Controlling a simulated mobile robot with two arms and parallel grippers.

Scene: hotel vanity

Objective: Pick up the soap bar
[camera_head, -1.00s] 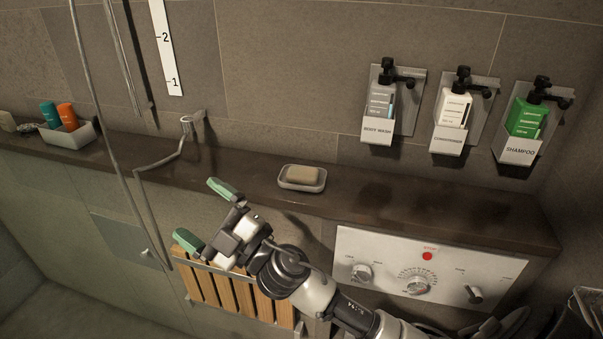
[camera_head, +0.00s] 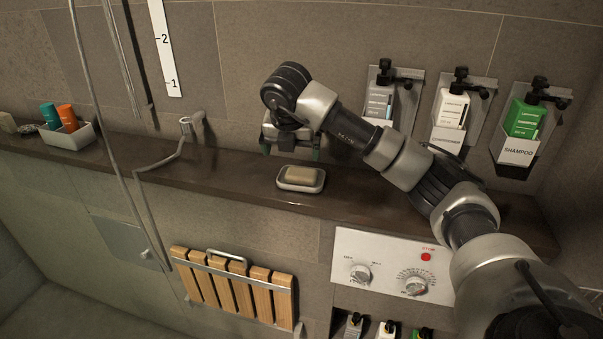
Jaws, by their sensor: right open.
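The tan soap bar (camera_head: 301,174) lies in a pale rectangular soap dish (camera_head: 288,187) on the dark stone ledge. My right gripper (camera_head: 290,152) is open and points down, just behind and above the dish in the picture. My left gripper is out of view.
A control panel (camera_head: 385,262) and a folded wooden seat (camera_head: 232,287) are below the ledge (camera_head: 225,185). A tray of bottles (camera_head: 68,138) stands left. A hose hangs left.

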